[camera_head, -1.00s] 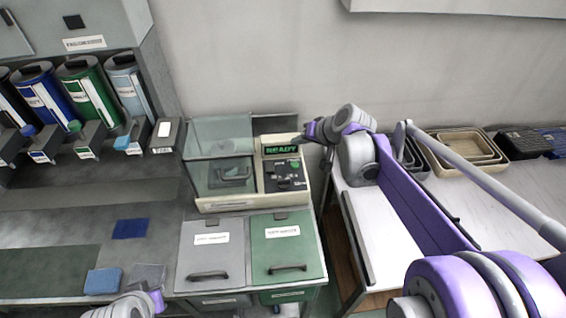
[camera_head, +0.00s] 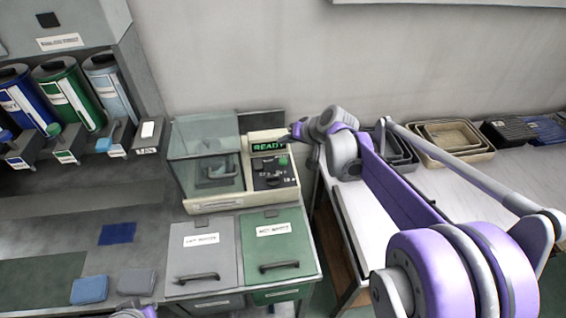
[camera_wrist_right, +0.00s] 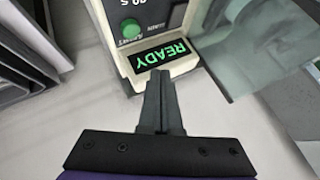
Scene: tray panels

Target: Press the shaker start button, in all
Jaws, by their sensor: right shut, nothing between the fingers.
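The shaker (camera_head: 215,207) stands on the cabinet, with a clear lidded chamber at left and a control panel (camera_head: 271,178) at right. Its display (camera_head: 269,146) is lit green and reads READY. In the right wrist view, a round green button (camera_wrist_right: 131,29) sits on the panel near the display (camera_wrist_right: 161,52). My right gripper (camera_wrist_right: 160,75) is shut and empty, its fingertips close to the display's edge and apart from the button. In the head view, my right gripper (camera_head: 290,136) is at the panel's upper right. My left gripper is not clearly shown; only part of my left arm shows at the bottom edge.
Grey (camera_head: 202,258) and green (camera_head: 277,250) lidded bins are in front of the shaker. Coloured canisters (camera_head: 67,92) stand at left. Beige trays (camera_head: 452,138) lie on the white table at right. The wall is close behind.

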